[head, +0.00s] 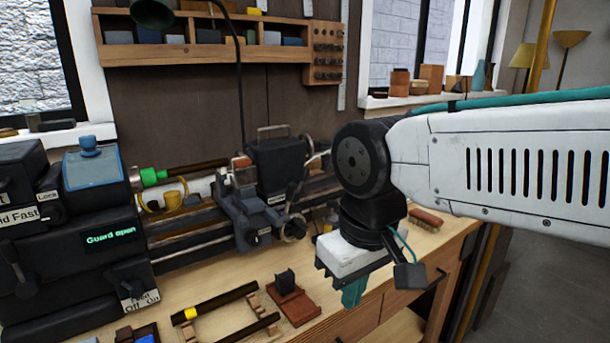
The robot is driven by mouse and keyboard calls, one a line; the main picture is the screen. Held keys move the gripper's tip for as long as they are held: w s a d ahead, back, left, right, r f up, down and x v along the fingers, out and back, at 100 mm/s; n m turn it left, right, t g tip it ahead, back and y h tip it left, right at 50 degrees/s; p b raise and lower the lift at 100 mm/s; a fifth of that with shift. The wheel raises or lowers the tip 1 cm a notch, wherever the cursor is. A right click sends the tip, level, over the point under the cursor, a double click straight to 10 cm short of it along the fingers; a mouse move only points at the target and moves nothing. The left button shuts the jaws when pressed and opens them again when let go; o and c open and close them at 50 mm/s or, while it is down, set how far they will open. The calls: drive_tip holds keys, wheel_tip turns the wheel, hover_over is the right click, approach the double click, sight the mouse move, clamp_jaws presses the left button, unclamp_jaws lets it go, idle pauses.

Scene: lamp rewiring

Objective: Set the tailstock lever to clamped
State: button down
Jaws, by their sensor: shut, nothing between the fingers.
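A small lathe runs along the back of the bench, with its headstock (60,240) at the left and its carriage (250,205) with a handwheel in the middle. A dark block (280,165) with a bar handle on top stands behind the carriage; I cannot tell whether it is the tailstock. I cannot make out the tailstock lever for certain, and my arm covers the right end of the lathe. My gripper (354,292) hangs fingers down in front of the lathe, over the bench's front right. Its teal fingers are shut and empty, apart from the lathe.
Dark rods on wooden rests (225,300) and a red-brown block (295,305) lie on the bench left of my gripper. A brush (425,222) lies at the right. A display reads "Guard open" (110,238). A lamp's thin stem rises behind the lathe.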

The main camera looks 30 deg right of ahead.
drive_tip(key=shift+w+a, duration=0.1)
drive_tip(key=shift+w, duration=0.25)
drive_tip(key=w+d+f+m+t+y, duration=0.1)
drive_tip(key=w+d+f+m+y, duration=0.3)
drive_tip(key=w+m+y, duration=0.25)
drive_tip(key=w+d+f+m+y, duration=0.4)
drive_tip(key=w+d+m+y, duration=0.15)
drive_tip(key=w, duration=0.25)
drive_tip(key=w+d+r+m+t, duration=0.1)
drive_tip(key=w+d+m+t, duration=0.1)
drive_tip(key=w+d+t, duration=0.3)
drive_tip(key=w+d+r+m+t, duration=0.2)
drive_tip(key=w+d+t, duration=0.4)
drive_tip(key=d+t, duration=0.4)
drive_tip(key=d, duration=0.3)
drive_tip(key=shift+d+m+t+h, duration=0.4)
